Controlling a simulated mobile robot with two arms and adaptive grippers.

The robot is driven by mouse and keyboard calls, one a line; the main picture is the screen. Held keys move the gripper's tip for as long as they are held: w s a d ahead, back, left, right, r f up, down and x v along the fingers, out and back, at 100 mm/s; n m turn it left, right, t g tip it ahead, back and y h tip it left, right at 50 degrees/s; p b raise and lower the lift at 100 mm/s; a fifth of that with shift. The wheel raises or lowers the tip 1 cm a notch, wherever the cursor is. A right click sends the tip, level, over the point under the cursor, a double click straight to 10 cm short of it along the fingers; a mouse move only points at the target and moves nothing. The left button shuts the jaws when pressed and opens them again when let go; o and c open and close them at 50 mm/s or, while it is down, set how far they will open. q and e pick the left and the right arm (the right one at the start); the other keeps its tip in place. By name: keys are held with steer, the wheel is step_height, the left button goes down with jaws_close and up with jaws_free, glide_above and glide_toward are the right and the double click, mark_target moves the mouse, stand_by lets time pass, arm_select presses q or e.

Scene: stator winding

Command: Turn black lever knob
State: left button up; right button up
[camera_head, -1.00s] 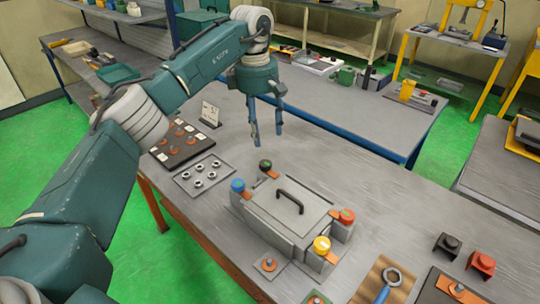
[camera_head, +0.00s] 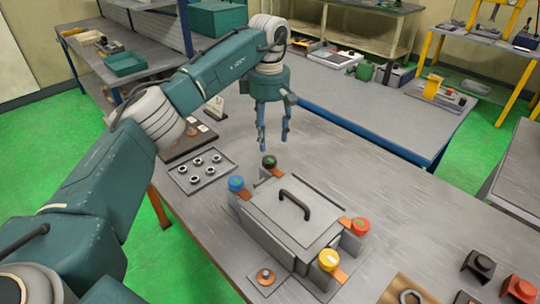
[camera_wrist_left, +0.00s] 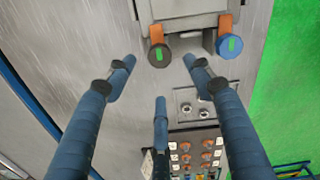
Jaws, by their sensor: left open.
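The black lever knob (camera_head: 269,161) with a green mark on top sits at the back corner of a grey box (camera_head: 290,208) with a dark handle. In the left wrist view the black knob (camera_wrist_left: 158,52) is on an orange lever, just beyond my fingertips. My left gripper (camera_head: 274,143) points down, open and empty, just above and behind the black knob; in the left wrist view its fingers (camera_wrist_left: 159,72) are spread wide. I see no contact with the knob. My right gripper is not in view.
A blue knob (camera_head: 236,184), a red knob (camera_head: 360,227) and a yellow knob (camera_head: 329,260) stand at the box's other corners. A tray of nuts (camera_head: 203,172) lies left of the box. The bench is clear right of the gripper.

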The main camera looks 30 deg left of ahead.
mark_target(269, 159)
arm_select(q)
step_height(269, 159, down, 8)
steer(key=shift+p, duration=0.85)
steer(key=shift+c, duration=0.3)
steer(key=c, duration=1.1)
